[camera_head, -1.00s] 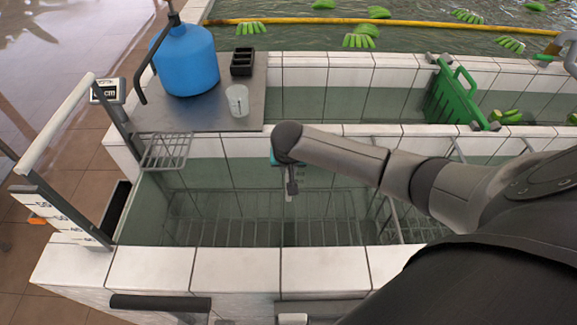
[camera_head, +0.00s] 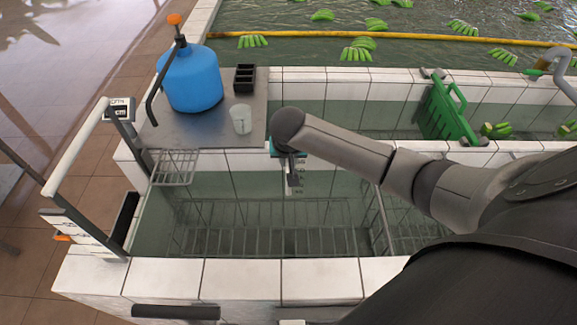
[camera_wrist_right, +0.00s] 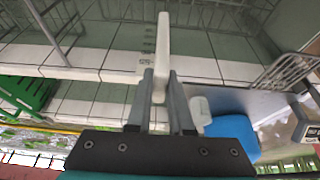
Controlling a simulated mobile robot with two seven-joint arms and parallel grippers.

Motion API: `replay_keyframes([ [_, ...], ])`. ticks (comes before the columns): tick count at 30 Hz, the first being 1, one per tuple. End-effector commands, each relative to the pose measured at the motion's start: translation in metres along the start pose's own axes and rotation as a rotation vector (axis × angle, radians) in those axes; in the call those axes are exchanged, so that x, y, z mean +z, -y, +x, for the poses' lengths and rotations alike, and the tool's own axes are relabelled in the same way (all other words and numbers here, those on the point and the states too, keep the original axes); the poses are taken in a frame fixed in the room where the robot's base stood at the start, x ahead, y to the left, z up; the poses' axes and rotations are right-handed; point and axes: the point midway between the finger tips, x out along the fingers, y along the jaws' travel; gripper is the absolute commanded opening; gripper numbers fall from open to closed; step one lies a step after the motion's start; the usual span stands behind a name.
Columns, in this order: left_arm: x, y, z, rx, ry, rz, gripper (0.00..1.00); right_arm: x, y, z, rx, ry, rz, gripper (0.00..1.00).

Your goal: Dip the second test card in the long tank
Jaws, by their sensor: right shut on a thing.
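My right gripper (camera_head: 294,182) hangs fingers-down over the near water tank, close to its back wall. In the right wrist view the gripper (camera_wrist_right: 161,88) is shut on a narrow white test card (camera_wrist_right: 162,42), which sticks out past the fingertips. In the head view the card cannot be made out clearly. The near tank has a white tiled rim (camera_head: 240,280), water, and wire racks inside. Dark scale marks show on its back wall beside the gripper. I cannot tell whether the card touches the water. My left gripper is not in view.
A metal counter (camera_head: 185,130) behind the tank's left end holds a blue jug (camera_head: 190,80), a black divided box (camera_head: 244,78) and a clear beaker (camera_head: 240,119). A wire shelf (camera_head: 175,166) juts over the tank's left corner. A green panel (camera_head: 446,110) stands in the tank behind.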

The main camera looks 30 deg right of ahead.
Motion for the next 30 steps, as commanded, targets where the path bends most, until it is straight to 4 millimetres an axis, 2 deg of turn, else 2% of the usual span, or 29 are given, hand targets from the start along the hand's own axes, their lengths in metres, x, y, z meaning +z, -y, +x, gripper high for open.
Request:
replay_keyframes([
  [9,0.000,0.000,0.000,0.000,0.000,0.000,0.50,-0.016,0.000,-0.036,-0.002,-0.003,0.000,0.00],
  [15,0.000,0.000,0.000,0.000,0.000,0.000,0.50,-0.023,0.000,-0.053,-0.001,-0.003,0.000,0.00],
  [30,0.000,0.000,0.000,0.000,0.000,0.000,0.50,-0.023,0.000,-0.056,0.001,-0.001,0.000,0.00],
])
